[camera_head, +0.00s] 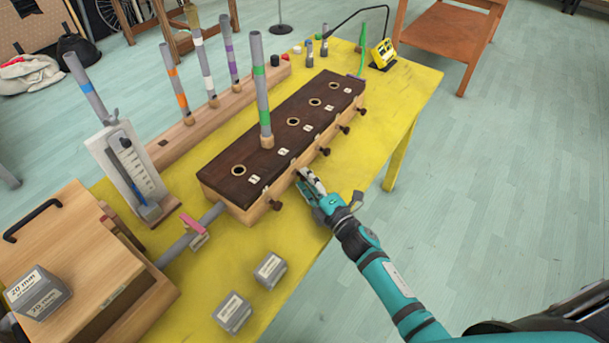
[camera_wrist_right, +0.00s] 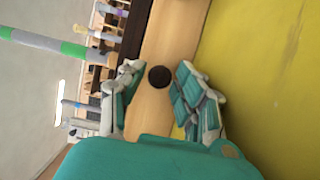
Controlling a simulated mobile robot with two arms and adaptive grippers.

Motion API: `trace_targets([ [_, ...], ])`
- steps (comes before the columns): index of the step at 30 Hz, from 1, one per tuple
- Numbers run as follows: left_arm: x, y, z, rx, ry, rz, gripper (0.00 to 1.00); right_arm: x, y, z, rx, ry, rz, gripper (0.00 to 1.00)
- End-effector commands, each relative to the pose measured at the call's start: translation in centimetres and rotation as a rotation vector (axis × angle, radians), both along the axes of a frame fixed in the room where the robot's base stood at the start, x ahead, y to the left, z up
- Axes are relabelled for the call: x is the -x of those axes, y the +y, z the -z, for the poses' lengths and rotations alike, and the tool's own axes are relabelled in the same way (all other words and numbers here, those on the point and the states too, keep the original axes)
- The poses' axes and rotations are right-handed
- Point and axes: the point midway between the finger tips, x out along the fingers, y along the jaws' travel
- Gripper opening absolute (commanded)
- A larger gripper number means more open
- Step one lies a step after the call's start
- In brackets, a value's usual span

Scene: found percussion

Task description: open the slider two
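A long wooden box with a dark top (camera_head: 277,132) stands on the yellow table. A row of dark round slider knobs sticks out of its near side: one near the left end (camera_head: 275,204), others further right (camera_head: 324,151), (camera_head: 344,129), (camera_head: 361,111). My right gripper (camera_head: 306,180) is at this side, between the leftmost knob and the others. In the right wrist view, a dark knob (camera_wrist_right: 159,76) shows between the fingers of my right gripper (camera_wrist_right: 157,88). The fingers are apart, with gaps beside the knob. My left gripper is not in view.
A grey tube with green bands (camera_head: 260,85) stands upright on the box. Behind it is a wooden rack (camera_head: 236,101) with more banded tubes. Grey weights (camera_head: 270,270) lie at the table's near left. The yellow table (camera_head: 376,120) is clear right of the box.

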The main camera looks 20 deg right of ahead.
Motion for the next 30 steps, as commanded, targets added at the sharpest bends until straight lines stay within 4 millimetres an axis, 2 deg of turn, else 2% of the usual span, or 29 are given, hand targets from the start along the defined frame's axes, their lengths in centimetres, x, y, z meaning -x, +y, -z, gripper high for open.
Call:
trace_targets([
  [6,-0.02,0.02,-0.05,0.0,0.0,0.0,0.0,-1.49,0.47,-0.01,0.0,0.0,-0.001,0.33],
  [14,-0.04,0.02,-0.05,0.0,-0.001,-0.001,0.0,-1.56,0.49,0.02,0.0,0.001,-0.001,0.33],
  [22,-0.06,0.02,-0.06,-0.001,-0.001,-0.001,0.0,-1.53,0.46,0.04,0.0,0.001,0.0,0.0],
  [30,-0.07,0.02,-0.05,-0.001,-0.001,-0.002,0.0,-1.51,0.46,0.08,0.001,0.002,-0.001,0.0],
])
